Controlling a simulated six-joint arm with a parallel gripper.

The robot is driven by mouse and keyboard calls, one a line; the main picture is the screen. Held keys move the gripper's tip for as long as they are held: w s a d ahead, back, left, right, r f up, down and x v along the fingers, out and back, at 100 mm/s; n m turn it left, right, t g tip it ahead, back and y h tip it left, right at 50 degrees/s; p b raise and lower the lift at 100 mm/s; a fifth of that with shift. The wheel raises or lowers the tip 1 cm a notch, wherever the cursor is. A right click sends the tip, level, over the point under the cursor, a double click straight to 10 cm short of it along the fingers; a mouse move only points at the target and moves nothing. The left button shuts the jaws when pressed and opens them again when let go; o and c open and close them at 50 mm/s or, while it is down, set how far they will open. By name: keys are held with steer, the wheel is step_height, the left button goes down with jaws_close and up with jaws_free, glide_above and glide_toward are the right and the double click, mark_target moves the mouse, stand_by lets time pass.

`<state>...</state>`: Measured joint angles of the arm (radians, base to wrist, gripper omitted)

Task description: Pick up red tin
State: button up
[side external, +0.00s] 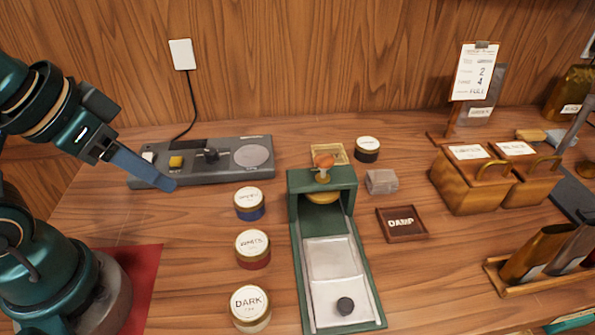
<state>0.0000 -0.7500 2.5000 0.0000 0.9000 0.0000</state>
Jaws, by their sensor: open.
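The red tin (253,262) stands upright on the wooden table, with a red side, a gold rim and a white lid label too small to read surely. It is the middle one of a column of three tins, between a blue tin (249,213) behind it and a pale tin marked DARK (250,322) in front. My gripper (170,186) is at the left, up and away from the red tin, by the front edge of a grey device. Its jaws are open and empty; from this side they overlap and look like one blue finger.
A green press (297,258) stands just right of the tins. The grey device (226,174) with a yellow button lies behind them. A dark tin (367,153), a DAMP tray (401,235) and wooden boxes (462,191) are farther right. Table left of the tins is clear.

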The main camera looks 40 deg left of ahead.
steer(key=shift+o, duration=0.3)
steer(key=o, duration=0.7)
steer(key=shift+o, duration=0.2)
steer(key=m+g, duration=0.4)
steer(key=m, duration=0.5)
glide_above(253, 242)
steer(key=w+a, duration=0.1)
steer(key=a, duration=0.1)
steer(key=shift+h, duration=0.3)
step_height(253, 242, down, 5)
steer(key=shift+w+a+f, duration=0.1)
steer(key=shift+a, duration=0.05)
steer(key=shift+m+g, duration=0.4)
steer(key=shift+g, duration=0.4)
steer(key=f, duration=0.1)
steer(key=d+f, duration=0.1)
steer(key=f, duration=0.1)
steer(key=s+d+f, duration=0.1)
steer(key=f, duration=0.1)
steer(key=shift+d, duration=0.1)
steer(key=shift+s+f, duration=0.15)
steer(key=shift+f, duration=2.4)
